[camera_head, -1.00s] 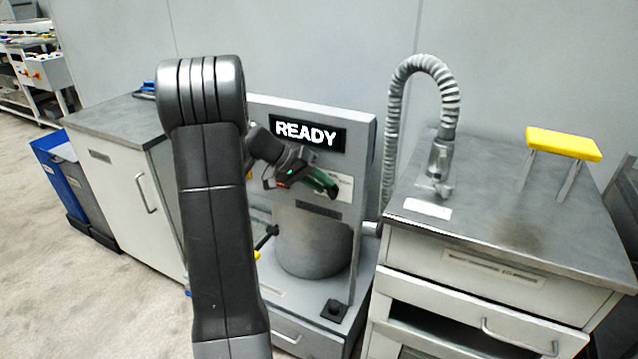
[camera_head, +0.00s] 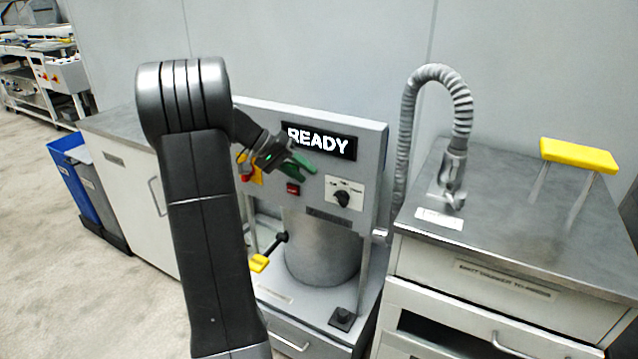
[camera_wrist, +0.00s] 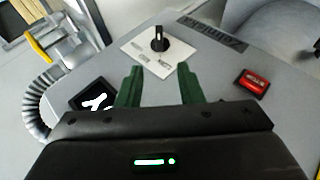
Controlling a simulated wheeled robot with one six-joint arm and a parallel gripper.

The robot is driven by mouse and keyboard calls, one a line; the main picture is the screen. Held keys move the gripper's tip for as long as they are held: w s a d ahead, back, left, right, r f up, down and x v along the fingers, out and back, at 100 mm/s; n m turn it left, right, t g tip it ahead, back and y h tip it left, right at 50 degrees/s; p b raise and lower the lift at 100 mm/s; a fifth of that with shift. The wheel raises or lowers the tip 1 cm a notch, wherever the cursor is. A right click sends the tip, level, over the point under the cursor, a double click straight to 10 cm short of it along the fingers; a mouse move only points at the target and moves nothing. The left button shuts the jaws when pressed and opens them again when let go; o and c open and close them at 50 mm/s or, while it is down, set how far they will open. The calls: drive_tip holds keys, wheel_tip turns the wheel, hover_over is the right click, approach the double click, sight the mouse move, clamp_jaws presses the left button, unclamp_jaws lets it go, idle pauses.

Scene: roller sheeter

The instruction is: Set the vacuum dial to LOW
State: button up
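The vacuum dial (camera_head: 342,198) is a black knob on a white label plate on the grey machine's upright panel, below the READY display (camera_head: 318,141). The dial (camera_wrist: 159,41) also shows in the wrist view, standing on its plate beyond my fingertips. My gripper (camera_head: 300,163) is in front of the panel, up and left of the dial. In the wrist view its two green fingers (camera_wrist: 160,82) are spread apart with nothing between them. They do not touch the dial. The label text is too small to read surely.
A red switch (camera_head: 293,189) is on the panel left of the dial, also seen in the wrist view (camera_wrist: 252,84). A yellow-handled lever (camera_head: 259,263) and a grey cylinder (camera_head: 322,258) are below. A ribbed hose (camera_head: 408,110) rises at the right, beside a counter (camera_head: 500,225).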

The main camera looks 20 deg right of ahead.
sight(331, 190)
drive_tip(key=v, duration=0.3)
drive_tip(key=shift+a+r, duration=0.2)
drive_tip(key=shift+r, duration=0.05)
drive_tip(key=shift+d+f, duration=0.1)
idle(0.3)
drive_tip(key=x, duration=1.3)
drive_tip(key=shift+d+f, duration=0.1)
drive_tip(key=shift+d, duration=0.05)
